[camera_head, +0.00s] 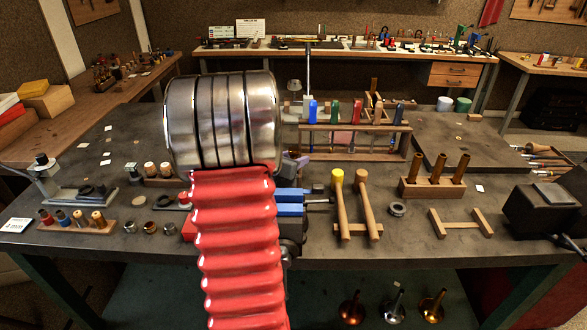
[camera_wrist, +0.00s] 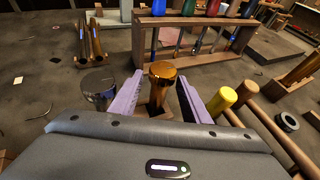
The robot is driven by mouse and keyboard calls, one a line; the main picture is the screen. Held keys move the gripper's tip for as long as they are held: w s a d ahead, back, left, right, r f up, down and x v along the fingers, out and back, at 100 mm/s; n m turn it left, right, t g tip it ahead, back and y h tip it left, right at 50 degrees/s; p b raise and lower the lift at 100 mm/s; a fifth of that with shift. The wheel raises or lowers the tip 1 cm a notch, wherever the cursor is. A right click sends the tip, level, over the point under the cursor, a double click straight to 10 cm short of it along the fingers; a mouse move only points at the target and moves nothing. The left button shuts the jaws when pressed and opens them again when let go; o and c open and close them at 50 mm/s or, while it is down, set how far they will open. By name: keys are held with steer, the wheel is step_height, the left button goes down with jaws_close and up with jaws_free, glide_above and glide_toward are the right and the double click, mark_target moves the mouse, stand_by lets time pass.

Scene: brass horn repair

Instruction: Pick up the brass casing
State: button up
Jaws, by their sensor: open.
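A brass casing (camera_wrist: 163,72), an amber metal tube with a wider round top, stands upright between the two purple fingers of my gripper (camera_wrist: 159,80) in the wrist view. The fingers are open, one on each side of it. I see no clear contact, and its lower end is partly hidden near a wooden piece. In the head view my arm hides this casing and most of my gripper; only a bit of purple shows. More brass tubes (camera_head: 440,169) stand upright in a wooden block (camera_head: 431,190) at the right of the bench.
A dark metal cylinder (camera_wrist: 98,86) stands close left of the left finger. A yellow-headed mallet (camera_head: 340,200) lies close on the right, beside another mallet. A wooden tool rack (camera_head: 352,128) with coloured handles stands behind.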

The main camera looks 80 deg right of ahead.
steer(key=shift+c, duration=0.4)
jaws_close()
step_height(320, 180, up, 10)
stand_by(0.8)
steer(key=shift+s, duration=0.1)
stand_by(0.5)
